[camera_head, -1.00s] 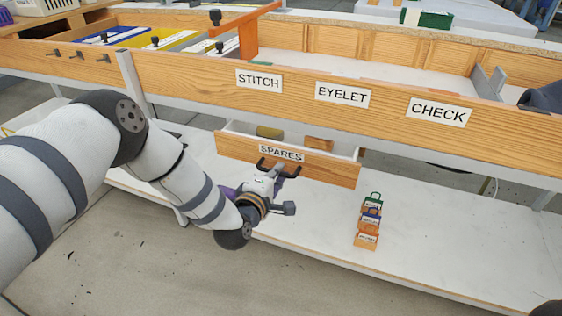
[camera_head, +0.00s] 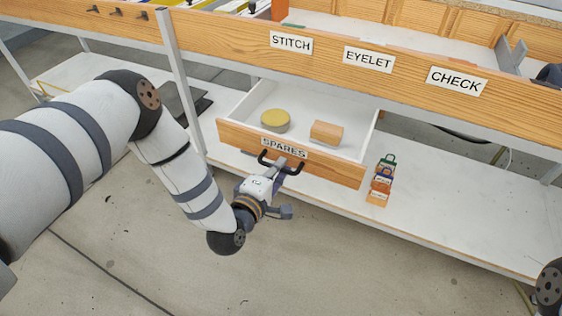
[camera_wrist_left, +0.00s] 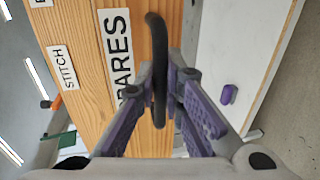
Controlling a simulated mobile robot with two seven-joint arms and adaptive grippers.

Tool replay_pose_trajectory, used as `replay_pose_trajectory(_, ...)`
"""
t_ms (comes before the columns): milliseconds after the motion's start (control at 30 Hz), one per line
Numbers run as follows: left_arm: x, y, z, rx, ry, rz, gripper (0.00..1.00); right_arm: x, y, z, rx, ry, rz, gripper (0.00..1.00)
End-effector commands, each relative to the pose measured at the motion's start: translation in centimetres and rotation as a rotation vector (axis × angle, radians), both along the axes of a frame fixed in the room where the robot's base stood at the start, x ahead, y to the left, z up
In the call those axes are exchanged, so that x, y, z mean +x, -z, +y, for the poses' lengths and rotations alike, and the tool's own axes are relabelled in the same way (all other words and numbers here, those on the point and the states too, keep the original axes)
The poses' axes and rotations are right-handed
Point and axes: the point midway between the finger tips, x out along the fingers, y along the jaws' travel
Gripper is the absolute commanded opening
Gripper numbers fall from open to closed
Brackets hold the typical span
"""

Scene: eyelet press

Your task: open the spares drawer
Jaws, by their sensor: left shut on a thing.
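The wooden SPARES drawer (camera_head: 335,171) is pulled well out under the bench, its white inside showing. A round yellow-topped tin (camera_head: 275,119) and an orange-brown block (camera_head: 326,133) lie in it. My left gripper (camera_head: 281,164) is at the dark bar handle (camera_head: 265,159) on the drawer front. In the left wrist view its purple-padded fingers (camera_wrist_left: 161,88) are shut on the handle, which runs between the fingertips. The SPARES label (camera_wrist_left: 117,50) shows beside them. My right gripper is not in view.
The bench front (camera_head: 225,37) with STITCH, EYELET and CHECK labels runs above the drawer. The floor (camera_head: 330,265) in front is clear.

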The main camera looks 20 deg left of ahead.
Motion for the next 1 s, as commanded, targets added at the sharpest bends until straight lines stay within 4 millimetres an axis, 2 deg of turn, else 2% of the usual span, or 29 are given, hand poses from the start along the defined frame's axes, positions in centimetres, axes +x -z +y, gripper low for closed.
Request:
replay_pose_trajectory(267, 0.0, 0.0, 0.0, 0.0, 0.0, -0.001, 0.0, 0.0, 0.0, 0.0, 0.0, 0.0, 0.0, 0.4)
replay_pose_trajectory(300, 0.0, 0.0, 0.0, 0.0, 0.0, -0.001, 0.11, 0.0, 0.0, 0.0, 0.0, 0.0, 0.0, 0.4)
replay_pose_trajectory(400, 0.0, 0.0, 0.0, 0.0, 0.0, -0.001, 0.3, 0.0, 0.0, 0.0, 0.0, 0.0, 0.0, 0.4)
replay_pose_trajectory(700, -0.2, 0.0, 0.0, 0.0, 0.0, 0.0, 0.3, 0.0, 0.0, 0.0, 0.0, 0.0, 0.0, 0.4)
replay_pose_trajectory(833, -2.2, -0.4, 0.1, 0.0, 0.0, 0.004, 0.3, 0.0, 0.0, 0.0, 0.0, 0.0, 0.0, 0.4)
replay_pose_trajectory(1000, -6.9, -1.4, 0.2, -0.002, 0.001, 0.005, 0.3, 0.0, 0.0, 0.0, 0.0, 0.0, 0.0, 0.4)
